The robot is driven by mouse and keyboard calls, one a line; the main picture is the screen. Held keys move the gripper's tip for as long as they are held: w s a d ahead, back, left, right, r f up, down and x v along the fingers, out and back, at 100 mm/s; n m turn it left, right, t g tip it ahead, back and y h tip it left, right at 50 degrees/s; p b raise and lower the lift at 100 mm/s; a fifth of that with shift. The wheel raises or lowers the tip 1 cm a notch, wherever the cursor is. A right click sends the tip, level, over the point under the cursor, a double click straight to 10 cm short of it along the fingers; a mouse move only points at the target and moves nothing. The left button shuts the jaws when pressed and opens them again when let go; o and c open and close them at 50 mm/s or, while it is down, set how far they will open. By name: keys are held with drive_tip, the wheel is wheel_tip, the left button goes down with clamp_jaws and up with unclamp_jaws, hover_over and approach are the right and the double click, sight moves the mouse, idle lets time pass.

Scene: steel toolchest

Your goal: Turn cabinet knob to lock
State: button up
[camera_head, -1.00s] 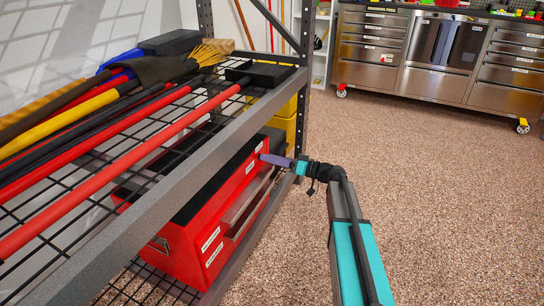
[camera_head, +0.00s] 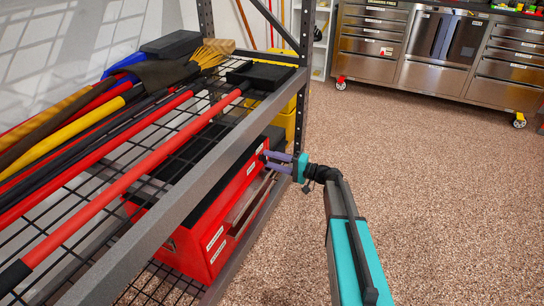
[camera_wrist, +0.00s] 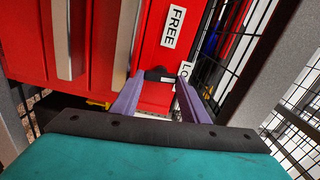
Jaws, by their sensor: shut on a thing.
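The red toolchest (camera_head: 208,222) with a black top stands on the rack's lower shelf. Its red front (camera_wrist: 148,45) fills the upper left of the wrist view, with silver drawer handles. A small black knob (camera_wrist: 158,75) sits on this front, between a label reading FREE (camera_wrist: 173,27) and a partly hidden label starting with LO (camera_wrist: 183,78). My gripper (camera_wrist: 161,72) has its two purple fingers on either side of the knob, shut on it. In the head view my gripper (camera_head: 266,158) reaches the chest's far upper front corner from the right.
The rack's grey upper-shelf beam (camera_head: 172,210) runs above the chest, close to my gripper. Long-handled tools with red handles (camera_head: 140,166) lie on that shelf. A grey rack post (camera_head: 302,75) stands just beyond. The speckled floor to the right is clear.

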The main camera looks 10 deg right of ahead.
drive_tip(key=shift+s+m+p, duration=0.1)
drive_tip(key=shift+m+p, duration=0.3)
drive_tip(key=shift+m, duration=0.1)
drive_tip(key=shift+f, duration=0.1)
drive_tip(key=o, duration=1.1)
drive_tip(key=shift+c, duration=0.2)
drive_tip(key=shift+f+b, duration=0.1)
drive_tip(key=shift+b, duration=0.25)
